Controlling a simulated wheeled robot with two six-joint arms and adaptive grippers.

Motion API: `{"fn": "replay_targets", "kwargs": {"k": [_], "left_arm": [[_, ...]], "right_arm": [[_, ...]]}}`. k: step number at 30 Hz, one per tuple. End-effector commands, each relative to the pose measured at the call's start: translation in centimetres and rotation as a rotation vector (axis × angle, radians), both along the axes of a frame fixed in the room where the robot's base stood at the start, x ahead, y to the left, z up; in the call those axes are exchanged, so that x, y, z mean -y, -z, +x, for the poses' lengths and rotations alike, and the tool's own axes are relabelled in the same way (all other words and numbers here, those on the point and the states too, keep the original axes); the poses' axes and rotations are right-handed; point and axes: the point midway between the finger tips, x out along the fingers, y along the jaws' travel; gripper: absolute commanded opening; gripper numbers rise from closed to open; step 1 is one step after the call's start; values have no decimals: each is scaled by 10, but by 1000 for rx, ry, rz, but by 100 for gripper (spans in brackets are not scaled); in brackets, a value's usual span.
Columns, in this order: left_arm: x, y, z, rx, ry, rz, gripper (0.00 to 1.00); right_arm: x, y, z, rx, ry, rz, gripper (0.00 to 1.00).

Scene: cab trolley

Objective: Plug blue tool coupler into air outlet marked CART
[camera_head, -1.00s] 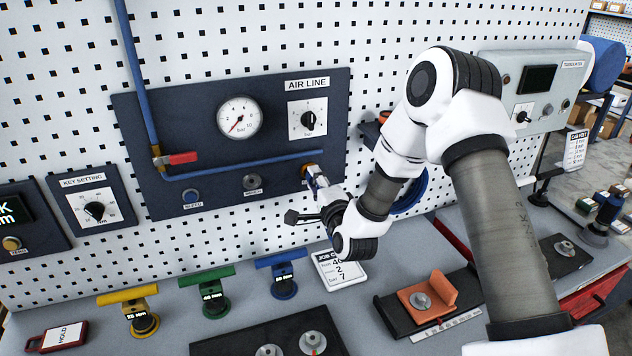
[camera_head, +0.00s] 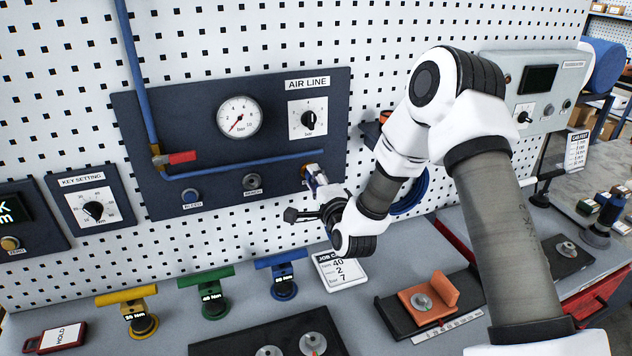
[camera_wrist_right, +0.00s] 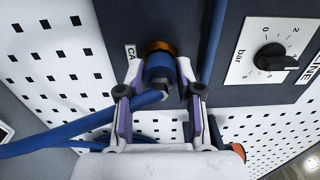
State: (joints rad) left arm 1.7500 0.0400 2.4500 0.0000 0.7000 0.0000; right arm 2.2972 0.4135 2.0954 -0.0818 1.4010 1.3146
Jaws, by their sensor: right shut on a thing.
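My right gripper (camera_head: 318,182) is at the lower right of the dark air line panel (camera_head: 228,90). In the right wrist view my right gripper (camera_wrist_right: 160,92) is shut on the blue coupler (camera_wrist_right: 160,70), with a finger on each side. A blue hose (camera_wrist_right: 85,126) runs from the coupler to the left. The coupler's far end meets the brass air outlet (camera_wrist_right: 158,47); I cannot tell how deeply it is seated. A label partly hidden beside the outlet shows "CA" (camera_wrist_right: 130,52). My left gripper is not in view.
Beside the outlet are two other panel fittings, one marked BLEED (camera_head: 191,196) and a grey one (camera_head: 252,181). A gauge (camera_head: 239,117), a regulator knob (camera_head: 308,118) and a red-handled valve (camera_head: 180,157) sit above. Yellow, green and blue tools stand on the bench below.

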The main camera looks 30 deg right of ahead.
Motion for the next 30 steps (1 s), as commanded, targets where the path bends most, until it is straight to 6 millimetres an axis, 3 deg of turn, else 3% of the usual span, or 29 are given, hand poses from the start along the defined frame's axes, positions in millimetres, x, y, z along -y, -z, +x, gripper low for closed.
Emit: {"fn": "replay_targets", "kwargs": {"k": [4,5,6,7,20,30], "left_arm": [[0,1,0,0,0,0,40],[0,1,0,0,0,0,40],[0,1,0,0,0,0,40],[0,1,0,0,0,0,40],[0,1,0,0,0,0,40],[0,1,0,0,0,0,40]], "right_arm": [[1,0,3,2,0,0,0],[1,-1,3,2,0,0,42],[1,-1,3,2,0,0,56],[1,-1,3,2,0,0,64],[-2,1,-6,-2,-1,0,64],[-19,2,-78,-3,0,3,64]]}}
